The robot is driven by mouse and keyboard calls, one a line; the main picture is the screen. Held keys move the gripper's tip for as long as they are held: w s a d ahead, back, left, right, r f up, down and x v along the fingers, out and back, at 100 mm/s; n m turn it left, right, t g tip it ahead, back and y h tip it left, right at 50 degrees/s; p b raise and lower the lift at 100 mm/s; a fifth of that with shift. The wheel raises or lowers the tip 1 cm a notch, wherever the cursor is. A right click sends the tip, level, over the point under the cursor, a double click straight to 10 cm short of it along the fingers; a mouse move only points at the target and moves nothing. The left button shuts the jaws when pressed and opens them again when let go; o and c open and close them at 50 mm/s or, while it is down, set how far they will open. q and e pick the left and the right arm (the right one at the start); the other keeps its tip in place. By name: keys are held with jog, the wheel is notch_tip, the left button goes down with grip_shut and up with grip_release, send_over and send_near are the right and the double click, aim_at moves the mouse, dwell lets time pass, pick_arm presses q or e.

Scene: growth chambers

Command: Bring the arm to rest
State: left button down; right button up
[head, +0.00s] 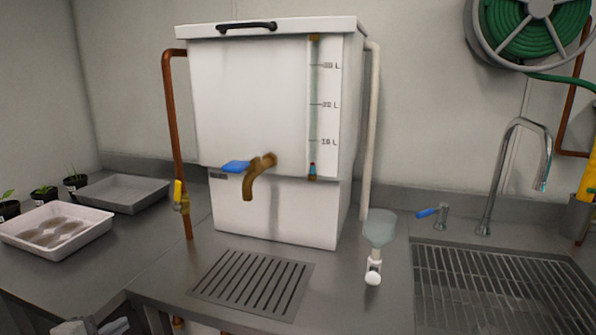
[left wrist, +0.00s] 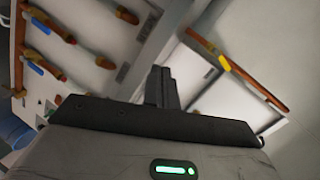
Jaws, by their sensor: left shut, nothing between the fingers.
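My left gripper (left wrist: 161,82) is shut and empty in the left wrist view, its dark fingers together and touching nothing. Beyond it are a pale wall or panel with copper pipes (left wrist: 236,70) and colored valve handles, seen at a tilt. In the head view only a small grey part of my left gripper or wrist (head: 88,327) shows at the bottom left edge, below the counter front. My right gripper is in neither view.
A white water tank (head: 250,110) with a brass tap (head: 260,175) stands on the steel counter. A drain grate (head: 252,284), a funnel (head: 379,228), a sink (head: 490,290) with a faucet (head: 515,150), a grey tray (head: 123,192) and a white tray (head: 60,238) are around it.

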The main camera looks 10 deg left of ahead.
pick_arm(q)
jog(key=s+d+f+n+g+y, duration=0.1)
jog(key=s+d+f+n+g, duration=0.4)
jog(key=s+d+f+n, duration=0.4)
jog(key=s+d+r+n+g+h, duration=0.25)
jog(key=s+d+g, duration=0.5)
jog(key=d, duration=0.65)
jog(key=w+d+f+t+h, duration=0.2)
jog(key=w+d+f+t, duration=0.2)
jog(key=f+t, duration=0.4)
jog(key=shift+d+f, duration=0.35)
jog(key=shift+d, duration=0.25)
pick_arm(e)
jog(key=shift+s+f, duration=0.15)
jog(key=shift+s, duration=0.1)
pick_arm(q)
jog(key=shift+t, duration=0.25)
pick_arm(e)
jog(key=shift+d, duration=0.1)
